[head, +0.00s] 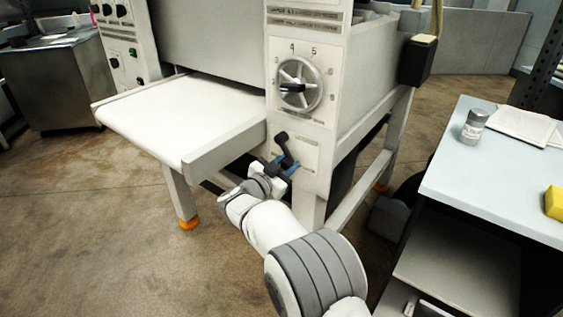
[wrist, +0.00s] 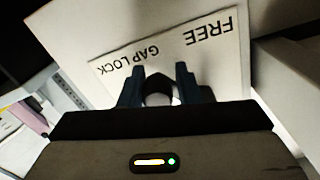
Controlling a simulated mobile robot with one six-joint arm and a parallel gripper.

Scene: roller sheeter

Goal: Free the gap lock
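The gap lock is a black lever (head: 283,142) on the front of the sheeter's white side column, below the round numbered dial. Its upper end leans up and slightly left. My gripper (head: 281,166), with dark blue fingers, is at the lever's lower part, in front of the plate. In the wrist view my gripper (wrist: 158,71) has its fingers apart, with a dark rounded part of the lever (wrist: 157,87) between them. A light sliver shows beside the right finger. The label plate (wrist: 165,55) reads FREE and GAP LOCK upside down. My gripper hides the lever's lower part.
The gap dial (head: 298,86) is just above the lever. The white feed table (head: 185,115) juts out to the left. A side table (head: 500,185) with a grey-lidded jar (head: 473,127) and a yellow sponge (head: 554,203) stands at the right. Floor is clear at the lower left.

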